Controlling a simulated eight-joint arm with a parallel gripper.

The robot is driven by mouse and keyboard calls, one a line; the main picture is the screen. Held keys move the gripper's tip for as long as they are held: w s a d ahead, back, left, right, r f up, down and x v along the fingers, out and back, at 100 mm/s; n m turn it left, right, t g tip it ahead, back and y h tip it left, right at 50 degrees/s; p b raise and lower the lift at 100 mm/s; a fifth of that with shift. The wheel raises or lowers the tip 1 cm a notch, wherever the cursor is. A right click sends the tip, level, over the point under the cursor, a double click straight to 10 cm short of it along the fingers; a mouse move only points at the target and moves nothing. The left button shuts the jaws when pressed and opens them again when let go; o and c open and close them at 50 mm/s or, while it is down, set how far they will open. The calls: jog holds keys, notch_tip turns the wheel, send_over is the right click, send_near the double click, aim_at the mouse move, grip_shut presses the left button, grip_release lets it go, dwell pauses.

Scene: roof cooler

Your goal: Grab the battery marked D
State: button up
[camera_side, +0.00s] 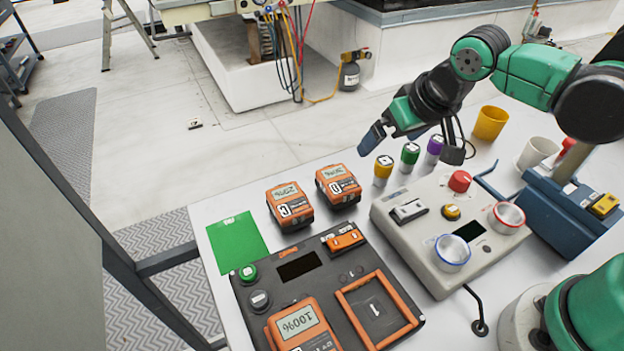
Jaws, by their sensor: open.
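The battery that appears marked D (338,186) is an orange and black block with a small display, lying on the white table towards its far edge. Its letter is small and tilted. My gripper (412,147) is open and empty, above and to the right of this battery, with its two fingers spread wide. It is apart from the battery. A similar battery marked C (289,206) lies just left of it. A third battery (300,325) showing 100% sits in the dark charger (285,250) at the front.
Yellow, green and purple capped cylinders (410,154) stand below my gripper. A grey control box (425,235) with knobs and cups stands right of the batteries. A green card (236,243) lies left. Yellow (491,123) and white (537,152) cups stand at the back right.

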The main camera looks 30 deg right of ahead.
aim_at(339, 179)
jog(key=shift+g, duration=0.5)
jog(key=a+f, duration=0.1)
jog(key=a, duration=0.1)
jog(key=w+a+f, duration=0.1)
jog(key=f, duration=0.1)
jog(key=w+a+f, duration=0.1)
jog(key=a+f, duration=0.1)
jog(key=shift+w+a, duration=0.2)
jog(key=shift+a, duration=0.1)
jog(key=shift+x, duration=2.85)
jog(key=shift+d, duration=0.1)
grip_shut()
jog(key=shift+r, duration=0.15)
